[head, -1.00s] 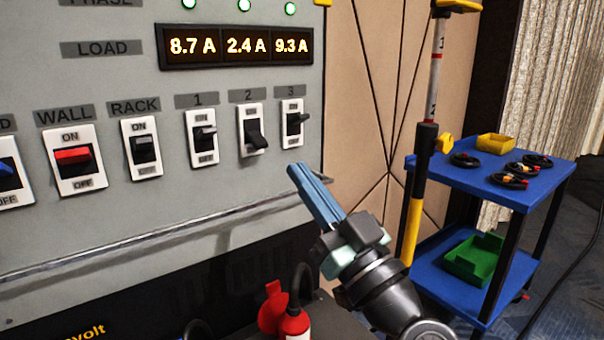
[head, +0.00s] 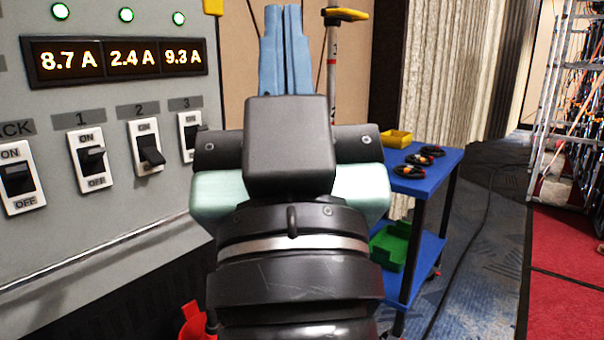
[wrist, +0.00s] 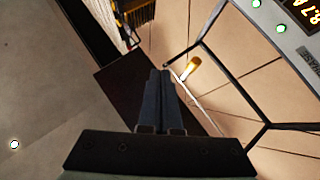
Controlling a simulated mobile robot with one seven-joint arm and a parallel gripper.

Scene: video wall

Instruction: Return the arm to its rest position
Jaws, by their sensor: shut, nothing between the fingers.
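My gripper (head: 284,12) stands upright, close to the head camera, in the middle of the head view. Its two blue fingers are together with nothing between them. The fingers also show in the wrist view (wrist: 159,75), side by side and pointing away from the camera. My wrist and arm hide part of the panel's right edge and part of the blue cart. The gripper is apart from the switch panel (head: 110,245), as far as the head view shows.
A blue cart (head: 432,170) with cables and bins stands right. Further right are open carpet (head: 480,230), a red floor area (head: 565,255) and a cable-filled rack (head: 585,110).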

